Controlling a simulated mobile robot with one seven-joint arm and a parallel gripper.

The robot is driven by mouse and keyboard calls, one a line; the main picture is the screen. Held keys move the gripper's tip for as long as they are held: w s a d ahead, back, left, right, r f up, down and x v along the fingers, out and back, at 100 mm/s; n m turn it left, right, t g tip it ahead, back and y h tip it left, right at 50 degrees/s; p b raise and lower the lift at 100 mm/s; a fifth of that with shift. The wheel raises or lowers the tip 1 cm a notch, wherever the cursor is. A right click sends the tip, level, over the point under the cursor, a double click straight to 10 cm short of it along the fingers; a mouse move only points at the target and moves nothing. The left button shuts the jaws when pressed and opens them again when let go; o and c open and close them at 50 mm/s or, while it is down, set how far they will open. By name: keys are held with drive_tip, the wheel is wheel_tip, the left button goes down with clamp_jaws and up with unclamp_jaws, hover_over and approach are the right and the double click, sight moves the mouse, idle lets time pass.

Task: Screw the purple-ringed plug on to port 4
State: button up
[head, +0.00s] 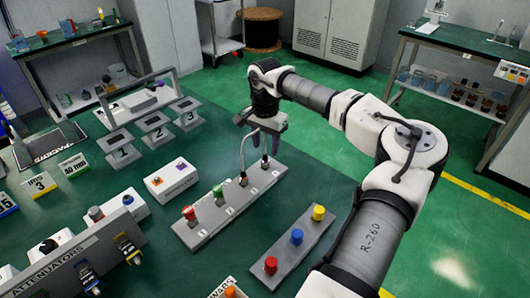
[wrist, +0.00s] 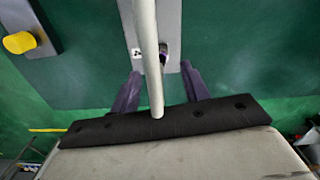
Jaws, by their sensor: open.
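My gripper (head: 266,143) is open and points down over the far right end of a grey port strip (head: 208,233). In the wrist view its two dark purple fingers (wrist: 160,90) stand apart, with the strip's end (wrist: 172,15) between and beyond them. A pale bent cable (head: 243,152) rises from a fitting on the strip and curves up toward my gripper. In the wrist view the cable (wrist: 150,50) crosses between the fingers and hides part of a small dark fitting (wrist: 163,48). I cannot make out a purple ring for certain, nor the port 4 label.
A red cap (head: 188,212) and a green cap (head: 218,191) sit on the port strip. A second strip holds yellow (head: 319,213), blue (head: 296,237) and red (head: 271,265) knobs. A white box (head: 171,180) and numbered stands (head: 157,130) lie left. The green table is clear between these.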

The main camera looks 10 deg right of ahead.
sight(265, 154)
drive_tip(key=shift+f+p, duration=0.3)
drive_tip(key=shift+f, duration=2.05)
clamp_jaws()
